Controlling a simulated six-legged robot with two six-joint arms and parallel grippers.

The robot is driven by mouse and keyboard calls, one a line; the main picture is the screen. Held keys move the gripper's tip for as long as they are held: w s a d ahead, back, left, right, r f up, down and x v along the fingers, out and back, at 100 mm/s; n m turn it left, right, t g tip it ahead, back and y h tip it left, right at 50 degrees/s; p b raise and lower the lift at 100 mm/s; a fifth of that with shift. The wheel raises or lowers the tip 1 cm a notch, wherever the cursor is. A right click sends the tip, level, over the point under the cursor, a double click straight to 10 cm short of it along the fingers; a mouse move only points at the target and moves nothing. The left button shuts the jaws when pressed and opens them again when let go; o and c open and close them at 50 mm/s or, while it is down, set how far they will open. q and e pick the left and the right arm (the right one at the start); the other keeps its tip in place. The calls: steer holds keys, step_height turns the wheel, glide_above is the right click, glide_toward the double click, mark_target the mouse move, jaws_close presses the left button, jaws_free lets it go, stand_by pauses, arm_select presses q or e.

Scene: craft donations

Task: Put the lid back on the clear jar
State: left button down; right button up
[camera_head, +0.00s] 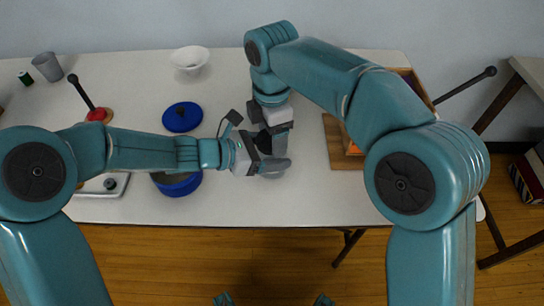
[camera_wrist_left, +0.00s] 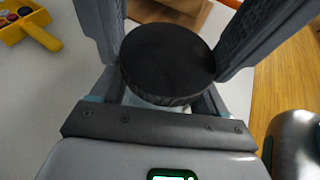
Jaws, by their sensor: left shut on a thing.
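The round black lid (camera_wrist_left: 168,60) shows between the fingers of my left gripper (camera_wrist_left: 175,45) in the left wrist view. It lies flat over the top of the clear jar (camera_wrist_left: 136,100), of which only a pale strip shows below the rim. I cannot tell whether the lid is fully seated. My left gripper is shut on the jar, near the front of the table in the head view. My right gripper (camera_head: 268,128) is just behind the left one, and its fingertips are hard to separate from it. The jar and lid are mostly hidden there.
A blue pot (camera_head: 177,184) and a blue lid (camera_head: 182,117) are left of the grippers. A white bowl (camera_head: 190,58) stands at the back. A wooden board (camera_head: 340,150) is to the right. A yellow tray (camera_wrist_left: 25,25) shows in the wrist view. The table front is close.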

steer(key=shift+c, duration=0.6)
steer(key=m, duration=0.6)
steer(key=o, duration=1.2)
steer(key=shift+c, duration=0.2)
steer(key=shift+s, duration=0.1)
steer(key=shift+r, duration=2.25)
steer(key=shift+c, duration=0.3)
